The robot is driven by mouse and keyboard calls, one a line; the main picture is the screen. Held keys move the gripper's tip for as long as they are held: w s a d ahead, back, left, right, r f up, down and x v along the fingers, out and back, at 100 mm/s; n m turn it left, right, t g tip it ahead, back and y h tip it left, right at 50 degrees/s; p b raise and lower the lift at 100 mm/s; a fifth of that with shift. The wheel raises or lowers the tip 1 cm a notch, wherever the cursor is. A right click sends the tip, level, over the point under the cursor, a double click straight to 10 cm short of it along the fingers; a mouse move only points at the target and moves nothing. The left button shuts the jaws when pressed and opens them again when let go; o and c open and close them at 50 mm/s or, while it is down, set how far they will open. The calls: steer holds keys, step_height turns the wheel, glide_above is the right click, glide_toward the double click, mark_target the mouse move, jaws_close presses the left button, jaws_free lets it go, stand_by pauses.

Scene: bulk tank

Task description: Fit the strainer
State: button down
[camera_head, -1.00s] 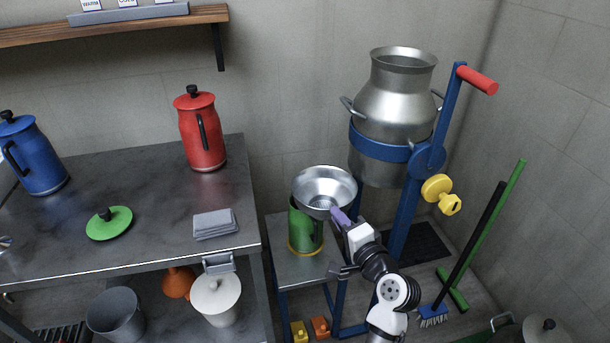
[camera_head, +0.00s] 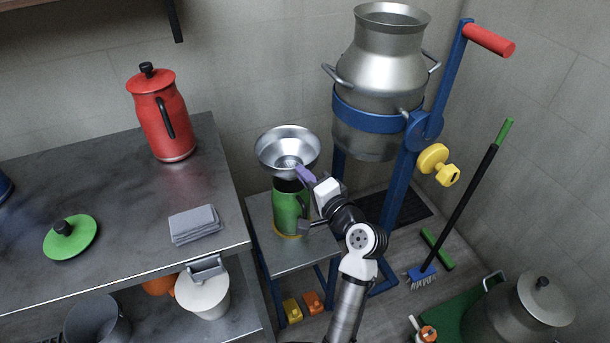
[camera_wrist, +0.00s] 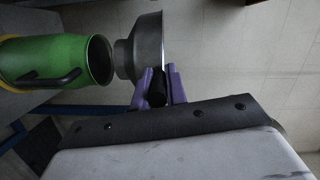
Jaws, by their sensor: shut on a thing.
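The strainer (camera_head: 270,152) is a silver metal funnel-shaped bowl with a perforated bottom. My gripper (camera_head: 306,175), with purple fingers, is shut on its handle at the near right side. The strainer is just above and slightly behind the green can (camera_head: 288,212), whose dark open mouth partly shows beneath it. In the wrist view, the strainer (camera_wrist: 147,42) has its narrow outlet facing the can (camera_wrist: 50,58), apparently with a small gap. My gripper (camera_wrist: 158,84) is shut on the dark handle there. The can stands upright on a small metal stand (camera_head: 262,245).
A large milk churn (camera_head: 383,65) sits in a blue tilting frame (camera_head: 400,190) close on the right, with a red lever and yellow knob. The left bench (camera_head: 110,190) holds a red jug (camera_head: 163,118), grey cloths (camera_head: 195,224) and a green lid (camera_head: 70,238).

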step_height(320, 180, down, 5)
steer(key=b, duration=0.3)
stand_by(0.4)
steer(key=c, duration=1.3)
jaws_free()
steer(key=b+v, duration=0.2)
steer(key=v, duration=1.1)
steer(key=shift+s+d, duration=0.2)
steer(key=shift+s, duration=0.15)
steer(key=shift+r, duration=0.1)
